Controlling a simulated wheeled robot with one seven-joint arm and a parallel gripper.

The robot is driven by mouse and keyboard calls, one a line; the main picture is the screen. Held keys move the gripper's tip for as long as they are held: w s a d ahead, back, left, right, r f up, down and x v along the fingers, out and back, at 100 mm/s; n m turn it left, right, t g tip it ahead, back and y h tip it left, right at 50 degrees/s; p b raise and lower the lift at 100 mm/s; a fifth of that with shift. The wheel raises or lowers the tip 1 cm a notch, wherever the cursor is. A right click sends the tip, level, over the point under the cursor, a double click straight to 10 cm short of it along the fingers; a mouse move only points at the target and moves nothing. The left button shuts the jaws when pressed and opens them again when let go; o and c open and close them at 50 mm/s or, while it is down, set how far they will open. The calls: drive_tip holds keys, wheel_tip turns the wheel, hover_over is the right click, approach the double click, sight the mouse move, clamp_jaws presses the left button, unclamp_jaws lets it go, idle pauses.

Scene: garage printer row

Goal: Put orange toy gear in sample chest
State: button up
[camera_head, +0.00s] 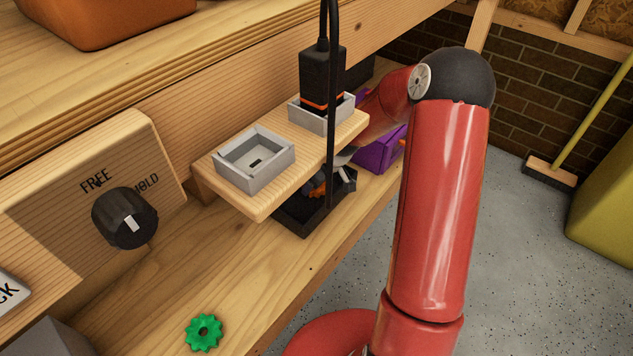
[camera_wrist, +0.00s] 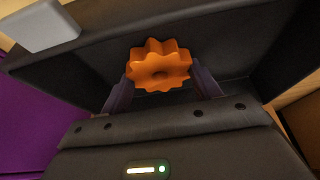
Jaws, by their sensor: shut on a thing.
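The orange toy gear (camera_wrist: 158,62) is between the two fingers of my gripper (camera_wrist: 161,86), which is shut on it. In the head view a bit of the orange gear (camera_head: 318,189) shows at the black open tray (camera_head: 297,222), under the wooden shelf, with my gripper (camera_head: 335,180) partly hidden by the shelf and a black cable. The gear is in or just over this tray; I cannot tell whether it touches the bottom. A purple box (camera_head: 378,153) stands just beyond, partly behind my arm. No label shows which container is the sample chest.
The wooden shelf (camera_head: 225,189) juts over the tray and carries a grey tray (camera_head: 270,181) and a black device (camera_head: 319,80) in another grey holder. A green gear (camera_head: 203,332) lies on the bench. A black knob (camera_head: 124,218) is at left. The front bench is mostly clear.

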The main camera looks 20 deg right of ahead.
drive_tip(key=o, duration=0.5)
drive_tip(key=shift+f, duration=0.15)
drive_tip(key=o, duration=0.5)
drive_tip(key=shift+c, duration=0.2)
drive_tip(key=shift+r, duration=0.3)
drive_tip(key=p+v, duration=0.2)
drive_tip(key=v, duration=1)
drive_tip(key=shift+p, duration=0.35)
